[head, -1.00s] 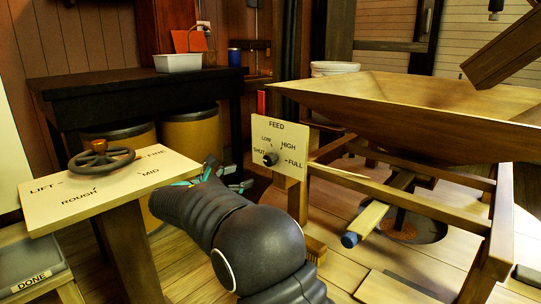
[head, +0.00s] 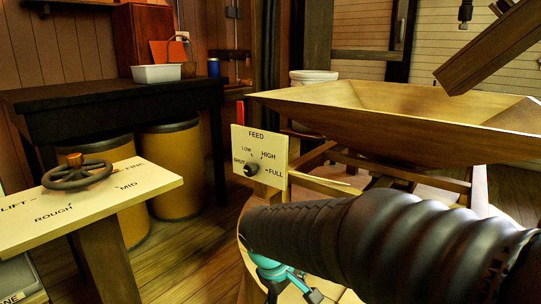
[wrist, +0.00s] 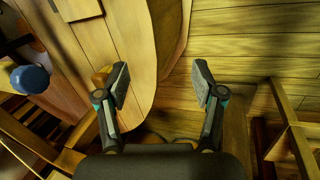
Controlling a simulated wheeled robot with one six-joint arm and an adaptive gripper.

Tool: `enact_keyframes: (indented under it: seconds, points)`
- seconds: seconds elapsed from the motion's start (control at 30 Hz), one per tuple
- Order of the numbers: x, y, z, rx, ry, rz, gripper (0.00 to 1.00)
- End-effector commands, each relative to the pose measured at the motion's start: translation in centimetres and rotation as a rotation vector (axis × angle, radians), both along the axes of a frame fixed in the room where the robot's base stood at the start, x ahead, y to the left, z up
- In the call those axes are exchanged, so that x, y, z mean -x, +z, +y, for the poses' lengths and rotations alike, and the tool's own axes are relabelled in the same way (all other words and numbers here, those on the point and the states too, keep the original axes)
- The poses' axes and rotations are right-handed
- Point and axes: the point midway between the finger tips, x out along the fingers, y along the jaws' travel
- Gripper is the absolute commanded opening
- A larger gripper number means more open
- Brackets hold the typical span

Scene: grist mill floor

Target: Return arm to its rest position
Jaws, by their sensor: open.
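My arm (head: 360,235) reaches in from the lower right of the head view, in front of the hopper's wooden frame. My gripper (wrist: 160,84) shows in the wrist view with its two fingers wide apart and nothing between them. Behind its fingers are floor planks and a rounded wooden edge. In the head view only some teal and dark parts of my gripper show, below the feed panel (head: 272,146); the arm hides the rest.
The lift panel (head: 150,196) with its handwheel (head: 77,174) stands at left. The wooden hopper (head: 400,115) fills the right. A black bench (head: 110,97) bears a white tub (head: 158,74); barrels (head: 172,165) stand under it. A blue-ended handle (wrist: 32,79) lies left of my gripper.

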Motion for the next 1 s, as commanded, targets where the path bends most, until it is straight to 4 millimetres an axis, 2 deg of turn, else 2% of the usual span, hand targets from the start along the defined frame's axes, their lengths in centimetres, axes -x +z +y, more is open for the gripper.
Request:
enact_keyframes:
  seconds: [0.1, 0.3, 0.6, 0.83, 1.0]
  points:
    - [3.3, 0.8, -2.1, -0.122, -0.146, -0.024, 0.68]
    - [8.1, 1.7, -4.7, -0.295, -0.352, -0.071, 0.68]
    - [13.7, 3.3, -8.5, -0.454, -0.552, -0.198, 0.68]
    - [15.1, 5.8, -11.1, -0.485, -0.623, -0.331, 0.68]
    - [15.2, 6.1, -11.9, -0.485, -0.651, -0.351, 0.68]
